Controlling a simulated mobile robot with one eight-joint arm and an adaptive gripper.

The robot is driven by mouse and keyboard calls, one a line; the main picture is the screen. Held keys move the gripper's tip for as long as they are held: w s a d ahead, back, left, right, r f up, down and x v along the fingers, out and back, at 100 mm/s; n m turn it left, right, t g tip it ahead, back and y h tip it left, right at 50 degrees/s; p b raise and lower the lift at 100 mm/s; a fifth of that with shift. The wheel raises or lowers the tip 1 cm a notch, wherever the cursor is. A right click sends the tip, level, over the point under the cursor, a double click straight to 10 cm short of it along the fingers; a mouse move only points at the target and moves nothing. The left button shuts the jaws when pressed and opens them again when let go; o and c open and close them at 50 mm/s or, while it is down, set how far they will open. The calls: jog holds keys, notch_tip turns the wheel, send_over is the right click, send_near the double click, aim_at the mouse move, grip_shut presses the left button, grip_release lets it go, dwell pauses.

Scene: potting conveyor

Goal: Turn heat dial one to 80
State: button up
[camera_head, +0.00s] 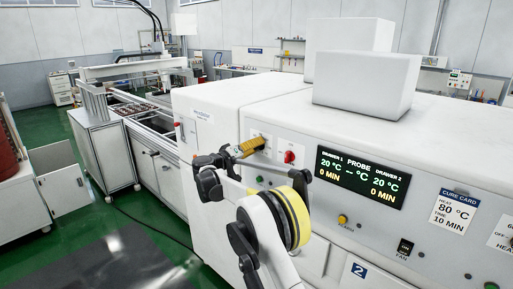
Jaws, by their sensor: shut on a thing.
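My gripper (250,147), with yellow and black markings, reaches the left part of the white oven's front panel. The dial's pointer and setting cannot be seen. A red knob (290,157) is on the panel just right of the gripper. The dark display (362,177) reads 20 °C and 0 MIN for drawer 1 and for drawer 2, with dashes for the probe. The cure card (453,213) reads heat 80 °C, time 10 min.
A yellow alarm button (342,219) and a black fan switch (405,247) are lower on the panel. White boxes (365,86) stand on the oven top. A conveyor bench (150,118) is behind at left. Green floor (60,205) is partly open at left.

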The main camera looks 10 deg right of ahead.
jog(key=n, duration=0.3)
jog(key=shift+w+n, duration=0.1)
jog(key=shift+n, duration=0.2)
jog(key=shift+f+n+b, duration=0.15)
jog(key=shift+n+b, duration=0.25)
jog(key=shift+n, duration=1.5)
jog(key=o, duration=1.2)
jog(key=shift+c, duration=0.2)
jog(key=v, duration=1.2)
